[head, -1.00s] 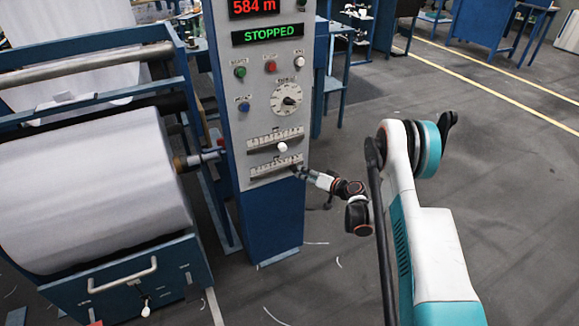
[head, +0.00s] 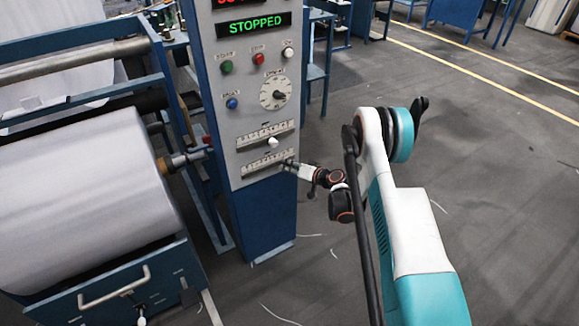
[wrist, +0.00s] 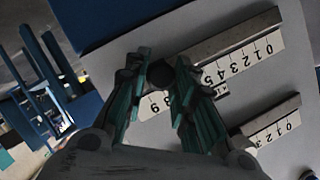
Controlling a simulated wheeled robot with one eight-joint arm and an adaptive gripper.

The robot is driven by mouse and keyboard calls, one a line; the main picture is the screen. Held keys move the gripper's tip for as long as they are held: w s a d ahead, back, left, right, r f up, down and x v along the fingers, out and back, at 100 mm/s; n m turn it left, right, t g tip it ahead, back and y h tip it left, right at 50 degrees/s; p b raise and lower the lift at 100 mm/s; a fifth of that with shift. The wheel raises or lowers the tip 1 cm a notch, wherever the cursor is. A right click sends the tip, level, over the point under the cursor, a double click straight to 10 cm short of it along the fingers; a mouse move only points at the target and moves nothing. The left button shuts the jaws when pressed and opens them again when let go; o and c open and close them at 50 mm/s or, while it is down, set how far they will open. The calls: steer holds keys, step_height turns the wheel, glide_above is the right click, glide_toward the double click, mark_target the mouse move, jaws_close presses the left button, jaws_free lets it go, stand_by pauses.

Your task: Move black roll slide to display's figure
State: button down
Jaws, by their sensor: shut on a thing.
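The control panel (head: 262,108) bears two horizontal slides with printed scales. The lower slide (head: 258,166) has my gripper (head: 288,164) at its right end. In the wrist view my gripper (wrist: 160,66) is shut on the dark round knob (wrist: 159,74), the black roll slide. Its fingers hide part of the scale (wrist: 240,62); digits 0 to 5 show to the right of the fingers and 8 and 9 near the fingertips. The upper slide's white knob (head: 272,142) stands right of its middle. The red display (head: 236,3) is cut off by the top edge, so its figure is unreadable.
A green STOPPED sign (head: 255,23), push buttons and a dial (head: 275,94) sit above the slides. A large white roll (head: 85,200) and a blue frame stand left of the panel. The floor on the right is open.

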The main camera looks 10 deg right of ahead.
steer(key=shift+w+d, duration=0.1)
steer(key=shift+d, duration=0.05)
steer(key=c, duration=1.3)
jaws_free()
steer(key=shift+c, duration=0.2)
step_height(320, 180, up, 10)
